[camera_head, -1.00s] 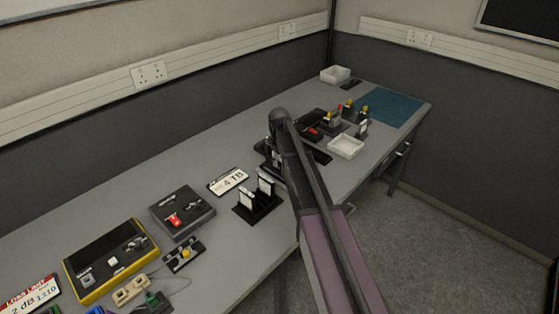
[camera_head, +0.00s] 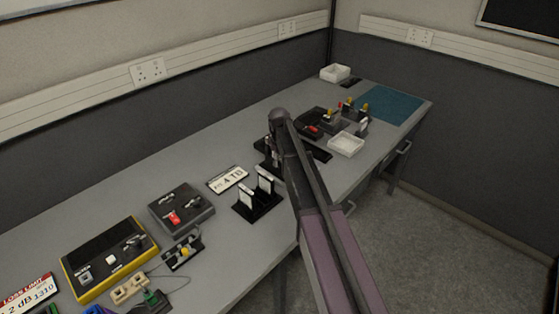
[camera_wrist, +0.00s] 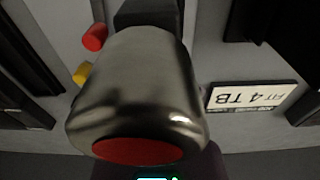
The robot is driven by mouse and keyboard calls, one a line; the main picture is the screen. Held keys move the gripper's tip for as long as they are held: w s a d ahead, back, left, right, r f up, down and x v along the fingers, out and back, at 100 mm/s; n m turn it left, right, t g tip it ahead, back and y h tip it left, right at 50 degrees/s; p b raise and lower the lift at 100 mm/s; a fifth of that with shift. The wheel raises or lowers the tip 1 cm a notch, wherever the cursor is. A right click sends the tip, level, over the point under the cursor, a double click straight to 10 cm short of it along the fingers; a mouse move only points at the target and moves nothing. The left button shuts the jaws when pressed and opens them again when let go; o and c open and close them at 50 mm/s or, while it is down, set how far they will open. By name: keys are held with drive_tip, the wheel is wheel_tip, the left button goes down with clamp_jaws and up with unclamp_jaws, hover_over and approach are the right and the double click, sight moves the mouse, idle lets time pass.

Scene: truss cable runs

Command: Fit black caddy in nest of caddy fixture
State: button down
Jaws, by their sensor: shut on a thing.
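My gripper (camera_head: 270,157) is at the far end of my arm, low over the bench and mostly hidden by the arm in the head view. It is shut on a dark piece that I take for the black caddy. In the wrist view a rounded metallic body with a red end fills the middle, and a dark block (camera_wrist: 150,13) shows just beyond it. A black stand (camera_head: 257,207) with two upright white-faced pieces is left of my gripper. I cannot tell which dark part under the gripper is the fixture, nor whether the caddy touches it.
A white "FIT 4 TB" label (camera_head: 228,180) lies beside the stand. A grey box (camera_head: 181,209) and a yellow-edged case (camera_head: 110,258) are at left. A white tray (camera_head: 346,145), several coloured-topped parts and a blue mat (camera_head: 388,103) are at right. Bare bench lies along the wall.

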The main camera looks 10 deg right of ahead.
drive_tip(key=shift+f+b, duration=0.35)
idle(0.6)
drive_tip(key=shift+c, duration=1.3)
unclamp_jaws()
drive_tip(key=shift+o, duration=1.3)
drive_tip(key=shift+r+p, duration=3.8)
